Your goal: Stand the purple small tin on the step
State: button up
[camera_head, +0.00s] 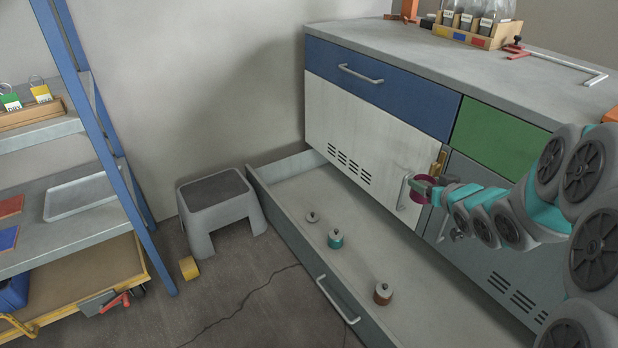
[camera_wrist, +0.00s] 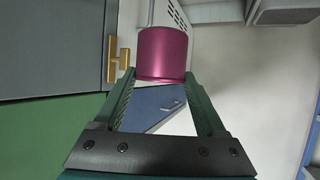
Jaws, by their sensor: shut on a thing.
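The purple small tin (camera_wrist: 162,54) is held between the fingertips of my gripper (camera_wrist: 160,82), which is shut on it. In the head view the tin (camera_head: 419,199) is in front of the cabinet's white door, above the open drawer, and my gripper (camera_head: 426,188) partly hides it. The step (camera_head: 222,236) is a grey stool with a dark top, standing on the floor against the wall. It is left of the open drawer and well to the left of my gripper. The step's top (camera_head: 214,187) is bare.
The open drawer (camera_head: 260,200) juts out between my gripper and the step, with several small weights or tins inside. A yellow block (camera_head: 189,268) lies on the floor in front of the step. A blue-framed shelf (camera_head: 107,160) stands at the left.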

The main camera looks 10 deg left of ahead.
aim_at(207, 191)
jog(key=i+j, duration=0.1)
jog(key=j, duration=0.35)
jog(key=j+u, duration=0.1)
jog(key=j, duration=0.35)
jog(key=i+j, duration=0.15)
jog(key=j, duration=0.3)
jog(key=i+j, duration=0.1)
jog(key=j, duration=0.35)
jog(key=i+j+u, duration=0.1)
jog(key=j, duration=0.3)
jog(key=i+j, duration=0.1)
jog(key=j, duration=0.35)
jog(key=i+j+u, duration=0.1)
jog(key=j, duration=0.35)
